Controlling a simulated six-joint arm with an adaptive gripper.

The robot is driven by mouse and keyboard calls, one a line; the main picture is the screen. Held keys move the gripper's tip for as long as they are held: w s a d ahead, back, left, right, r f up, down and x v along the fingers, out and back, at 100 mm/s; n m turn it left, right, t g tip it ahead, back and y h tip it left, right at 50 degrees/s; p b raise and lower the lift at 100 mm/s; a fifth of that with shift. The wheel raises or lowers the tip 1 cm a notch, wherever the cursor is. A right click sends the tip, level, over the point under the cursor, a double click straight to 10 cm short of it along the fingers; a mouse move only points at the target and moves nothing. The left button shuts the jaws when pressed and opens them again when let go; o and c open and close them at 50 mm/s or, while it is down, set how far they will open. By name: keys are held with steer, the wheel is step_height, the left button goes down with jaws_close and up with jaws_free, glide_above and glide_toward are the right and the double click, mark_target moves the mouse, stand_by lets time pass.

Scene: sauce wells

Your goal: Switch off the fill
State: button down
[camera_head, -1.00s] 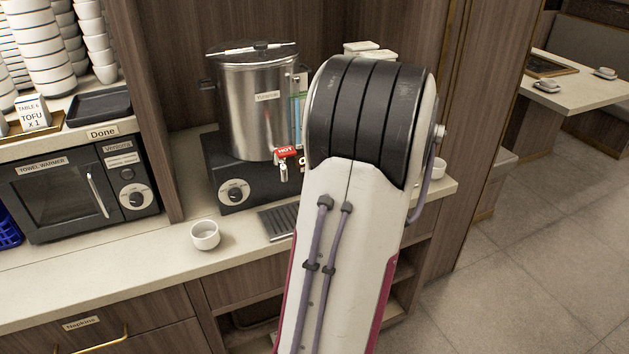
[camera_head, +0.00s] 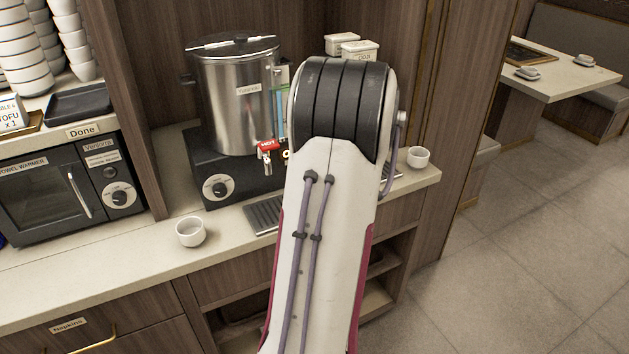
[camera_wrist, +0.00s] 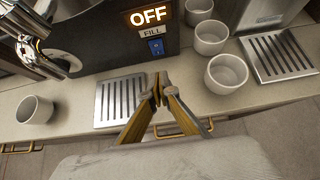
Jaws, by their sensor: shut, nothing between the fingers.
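In the wrist view, a dark panel carries a lit OFF sign (camera_wrist: 149,16), a FILL label (camera_wrist: 152,32) and a small blue switch (camera_wrist: 156,46) below them. My gripper (camera_wrist: 160,90) is shut and empty. In the picture its fingertips show just below the switch, over the right edge of a slatted drip tray (camera_wrist: 103,105); I cannot tell the gap to the switch. In the head view my arm hides the gripper and the switch, beside a steel urn (camera_head: 225,115) on a black base.
Chrome taps (camera_wrist: 40,58) stick out at the wrist view's upper left. A white cup (camera_wrist: 35,109) stands below them. Several cups, one nearest me (camera_wrist: 226,73), stand right of my gripper, beside another slatted tray (camera_wrist: 280,55). In the head view, a cup (camera_head: 191,232) stands before the urn.

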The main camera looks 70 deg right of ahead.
steer(key=x, duration=0.5)
steer(key=shift+w+d+r, duration=0.3)
steer(key=shift+w, duration=0.05)
steer(key=shift+w+d+r, duration=0.15)
steer(key=shift+w+d, duration=0.75)
steer(key=shift+w+d+r, duration=0.1)
steer(key=shift+w+d, duration=0.1)
steer(key=shift+d, duration=0.05)
steer(key=shift+r, duration=0.25)
steer(key=shift+r, duration=0.35)
steer(key=shift+r, duration=0.25)
